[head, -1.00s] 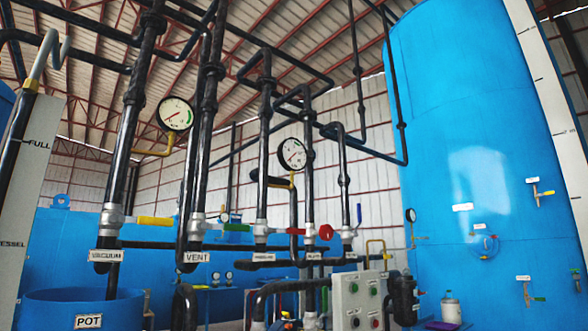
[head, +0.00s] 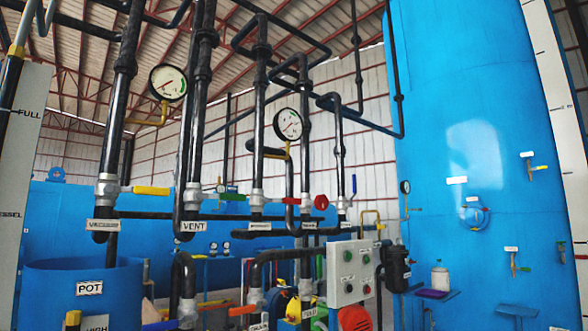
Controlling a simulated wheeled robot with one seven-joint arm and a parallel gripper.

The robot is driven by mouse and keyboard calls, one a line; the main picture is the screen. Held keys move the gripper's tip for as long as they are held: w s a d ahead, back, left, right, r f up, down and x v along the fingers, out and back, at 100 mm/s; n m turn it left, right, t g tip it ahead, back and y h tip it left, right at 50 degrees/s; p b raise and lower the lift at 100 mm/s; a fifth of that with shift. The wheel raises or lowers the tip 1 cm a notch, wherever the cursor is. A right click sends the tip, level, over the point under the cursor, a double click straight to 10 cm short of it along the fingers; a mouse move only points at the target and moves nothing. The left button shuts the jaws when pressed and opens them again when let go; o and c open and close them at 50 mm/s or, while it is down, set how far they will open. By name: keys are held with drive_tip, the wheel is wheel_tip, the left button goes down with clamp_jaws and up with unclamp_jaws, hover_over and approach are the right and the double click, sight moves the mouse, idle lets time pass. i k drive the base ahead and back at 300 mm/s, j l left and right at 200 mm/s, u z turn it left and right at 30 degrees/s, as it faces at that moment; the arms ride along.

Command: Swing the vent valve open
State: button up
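The vent valve (head: 193,197) is a silvery body on a black vertical pipe, in the left-middle of the head view. A white VENT label (head: 193,226) is just below it. Its green lever (head: 232,197) sticks out to the right, about level. My gripper is not in view, and nothing of my arm shows near the valve.
Left of the vent valve is the vacuum valve with a yellow lever (head: 150,190). To the right are a red handle (head: 321,202) and a blue lever (head: 354,184). A blue pot (head: 84,272) and a control box (head: 352,272) stand lower. Pipes crowd the middle.

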sight(230, 197)
drive_tip(key=u, duration=1.3)
